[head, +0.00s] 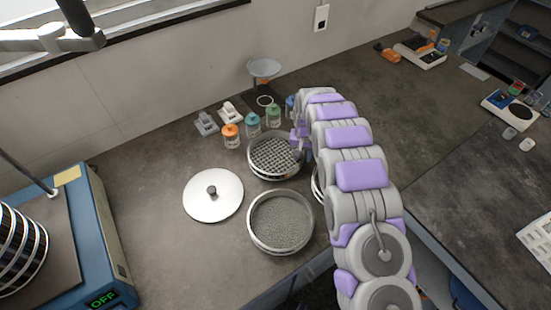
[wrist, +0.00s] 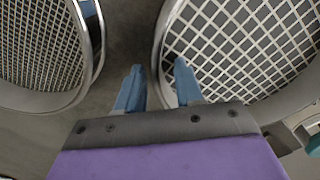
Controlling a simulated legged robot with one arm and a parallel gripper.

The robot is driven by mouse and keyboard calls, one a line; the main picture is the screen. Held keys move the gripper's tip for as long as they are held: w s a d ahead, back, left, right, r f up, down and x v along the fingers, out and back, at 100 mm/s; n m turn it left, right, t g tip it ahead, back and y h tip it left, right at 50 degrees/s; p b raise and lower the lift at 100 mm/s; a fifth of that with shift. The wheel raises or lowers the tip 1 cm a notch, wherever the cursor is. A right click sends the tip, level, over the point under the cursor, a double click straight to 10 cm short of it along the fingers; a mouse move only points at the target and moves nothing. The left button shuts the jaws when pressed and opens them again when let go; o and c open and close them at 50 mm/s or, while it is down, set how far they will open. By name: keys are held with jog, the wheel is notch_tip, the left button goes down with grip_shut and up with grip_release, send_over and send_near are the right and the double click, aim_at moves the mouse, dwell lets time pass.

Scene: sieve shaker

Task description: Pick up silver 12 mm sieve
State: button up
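In the head view, a silver sieve with coarse mesh (head: 272,154) lies at the back of the bench. A finer-meshed sieve (head: 281,222) lies in front of it, and a third sieve (head: 317,187) is mostly hidden behind my arm. No size marking is readable. My gripper is mostly hidden by my arm near the back sieve's right side. In the wrist view, my gripper (wrist: 157,78) is open, its blue fingers on either side of the near rim of a wide-meshed sieve (wrist: 240,45). Contact cannot be told. Another sieve (wrist: 42,50) is at left.
A round lid (head: 213,194) lies left of the sieves. Several capped jars (head: 231,136) and a dish on a stand (head: 264,69) are behind. The blue shaker (head: 103,235) with a sieve stack (head: 20,248) stands at left.

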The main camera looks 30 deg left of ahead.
jog(key=shift+f, duration=0.15)
jog(key=shift+c, duration=0.2)
grip_shut()
jog(key=shift+s, duration=0.1)
dwell(0.3)
